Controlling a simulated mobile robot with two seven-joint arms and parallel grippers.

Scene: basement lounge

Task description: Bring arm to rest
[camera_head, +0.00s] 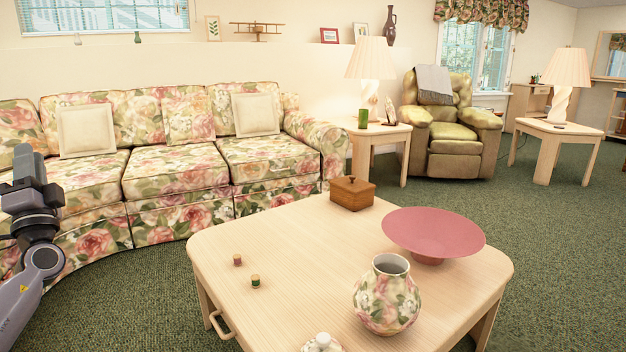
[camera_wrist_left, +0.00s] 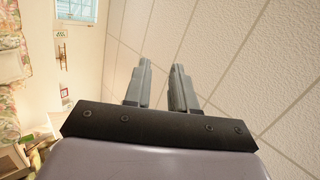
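My left arm (camera_head: 40,268) comes in at the left edge of the head view, raised in front of the floral sofa. Its gripper (camera_head: 24,158) points upward, away from the table. In the left wrist view the two grey fingers of the gripper (camera_wrist_left: 162,68) stand apart with a clear gap. Nothing is between them, and the ceiling (camera_wrist_left: 240,50) shows behind. My right arm and gripper are not in view.
A wooden coffee table (camera_head: 310,262) stands in front, bearing a pink bowl (camera_head: 433,232), a floral vase (camera_head: 386,300), a wooden box (camera_head: 352,193) and small items. The floral sofa (camera_head: 175,180) is behind my left arm. Green carpet (camera_head: 560,230) is clear at the right.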

